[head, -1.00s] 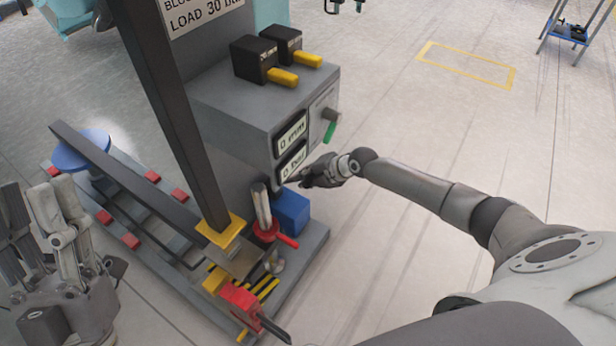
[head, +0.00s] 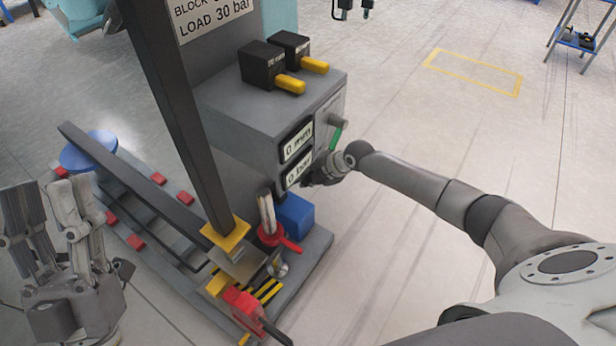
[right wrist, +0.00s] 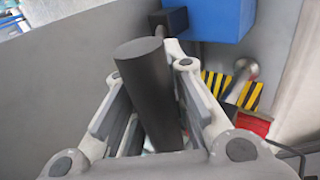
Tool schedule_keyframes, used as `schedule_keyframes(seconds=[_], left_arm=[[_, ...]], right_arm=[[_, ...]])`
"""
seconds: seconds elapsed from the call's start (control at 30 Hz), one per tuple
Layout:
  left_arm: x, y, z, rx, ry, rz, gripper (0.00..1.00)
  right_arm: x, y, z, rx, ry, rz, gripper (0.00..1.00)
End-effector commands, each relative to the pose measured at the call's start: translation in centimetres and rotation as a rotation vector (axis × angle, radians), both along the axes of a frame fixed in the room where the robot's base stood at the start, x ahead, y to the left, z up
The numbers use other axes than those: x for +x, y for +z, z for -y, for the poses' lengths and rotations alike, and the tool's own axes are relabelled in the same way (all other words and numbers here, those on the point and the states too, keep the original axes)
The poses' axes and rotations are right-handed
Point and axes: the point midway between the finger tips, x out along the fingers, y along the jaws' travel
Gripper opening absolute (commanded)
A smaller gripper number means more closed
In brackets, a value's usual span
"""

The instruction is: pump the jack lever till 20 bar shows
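The press's upper display (head: 298,142) reads 0 mm and its lower display (head: 298,172) reads 0 bar. My right gripper (head: 322,172) is beside the lower display, above the blue box (head: 293,214). In the right wrist view a dark round bar (right wrist: 150,90), apparently the jack lever, stands between the two fingers of my right gripper (right wrist: 150,75). Whether the fingers press on it cannot be told. The lever is hidden in the head view. My left gripper (head: 55,220) is open and empty at the lower left.
A green-tipped handle (head: 336,136) is just above my right wrist. A red valve (head: 278,238) and a red clamp-like part (head: 243,303) sit on the base. Two yellow-handled black blocks (head: 289,82) top the cabinet. Floor (head: 400,270) at the right is clear.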

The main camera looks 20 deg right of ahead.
Motion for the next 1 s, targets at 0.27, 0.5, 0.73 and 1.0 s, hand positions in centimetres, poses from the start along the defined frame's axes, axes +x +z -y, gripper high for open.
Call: schedule_keyframes(seconds=[0.27, 0.5, 0.73, 1.0], left_arm=[[0.0, 0.0, 0.0, -0.001, 0.001, 0.001, 0.40], [0.0, 0.1, 0.0, -0.001, 0.001, 0.001, 0.40], [0.0, 0.0, 0.0, 0.000, 0.000, 0.000, 0.40], [0.0, 0.0, 0.0, 0.000, 0.000, 0.000, 0.40]], right_arm=[[0.9, 1.6, -0.7, 0.022, 0.001, 0.040, 0.38], [-0.9, 3.1, 0.5, 0.014, 0.001, 0.027, 0.38], [-3.5, 5.7, 2.2, 0.005, 0.000, 0.017, 0.38], [-6.0, 8.4, 3.7, 0.002, -0.001, 0.008, 0.38]])
